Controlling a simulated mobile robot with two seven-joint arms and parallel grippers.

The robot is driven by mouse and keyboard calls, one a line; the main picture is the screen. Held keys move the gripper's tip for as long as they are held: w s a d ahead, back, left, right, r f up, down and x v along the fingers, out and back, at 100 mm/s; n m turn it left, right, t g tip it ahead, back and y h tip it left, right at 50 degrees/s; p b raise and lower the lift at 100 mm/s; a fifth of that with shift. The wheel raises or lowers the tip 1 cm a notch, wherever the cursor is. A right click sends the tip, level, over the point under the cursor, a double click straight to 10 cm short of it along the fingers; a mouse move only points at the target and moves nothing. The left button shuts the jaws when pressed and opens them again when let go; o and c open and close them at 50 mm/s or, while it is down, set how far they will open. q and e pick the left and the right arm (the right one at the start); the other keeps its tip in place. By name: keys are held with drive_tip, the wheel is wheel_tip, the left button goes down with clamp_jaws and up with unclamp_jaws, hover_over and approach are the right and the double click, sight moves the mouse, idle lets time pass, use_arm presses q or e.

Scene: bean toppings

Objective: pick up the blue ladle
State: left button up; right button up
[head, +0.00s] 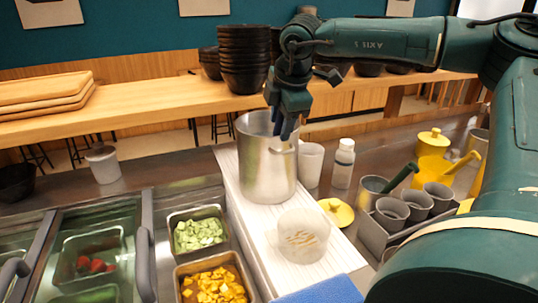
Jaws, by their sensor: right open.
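I cannot make out a blue ladle for sure. A tall metal pot (265,175) stands on a white board in the middle. My right gripper (284,131) points down at the pot's rim, over its opening. Its fingers are dark and cover part of the pot's mouth. The inside of the pot is mostly hidden, and I see nothing clearly held. A green handle (402,177) leans out of a metal cup on the right. A yellow handle (464,161) stands behind it. My left gripper is not in view.
A clear round container (302,238), a white cup (311,163) and a white-capped bottle (343,165) surround the pot. A blue cloth (322,291) lies in front. Food trays (198,232) are at left. Stacked black bowls (244,60) stand on the rear counter.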

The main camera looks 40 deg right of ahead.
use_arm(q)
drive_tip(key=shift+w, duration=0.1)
use_arm(e)
drive_tip(key=shift+f, duration=0.1)
clamp_jaws()
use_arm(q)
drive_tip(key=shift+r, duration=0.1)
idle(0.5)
use_arm(e)
drive_tip(key=shift+w+r, duration=0.1)
drive_tip(key=shift+r, duration=0.65)
use_arm(q)
drive_tip(key=p, duration=0.1)
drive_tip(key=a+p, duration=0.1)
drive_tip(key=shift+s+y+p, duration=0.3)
use_arm(e)
wheel_tip(320, 180, up, 27)
drive_tip(key=shift+f, duration=0.2)
drive_tip(key=shift+f, duration=0.15)
